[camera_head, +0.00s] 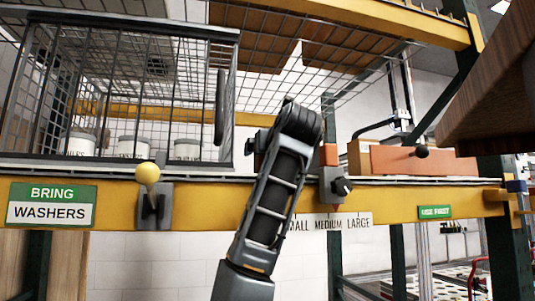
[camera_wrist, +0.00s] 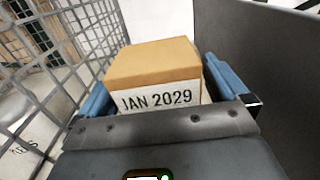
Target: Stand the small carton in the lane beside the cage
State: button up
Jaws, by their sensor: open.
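The small carton (camera_wrist: 155,65), brown with a white "JAN 2029" label, stands upright between the blue fingers of my gripper (camera_wrist: 154,85) in the wrist view. My gripper is open, with a finger on either side of the carton; I cannot tell whether either touches it. The wire wall of the cage (camera_wrist: 85,40) runs along the left, and a dark panel (camera_wrist: 265,60) rises on the right. In the head view the cage (camera_head: 231,130) is on the shelf at left; my arm hides the carton and my gripper there.
Several white tubs (camera_head: 132,147) show through the cage wires. A yellow beam (camera_head: 110,190) runs along the shelf front, with a yellow-knobbed lever (camera_head: 148,173). An orange block (camera_head: 420,160) lies to the right. A brown wooden shape (camera_head: 490,90) juts in at upper right.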

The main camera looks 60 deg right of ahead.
jog(key=b+v, duration=0.2)
jog(key=v, duration=0.9)
dwell(0.3)
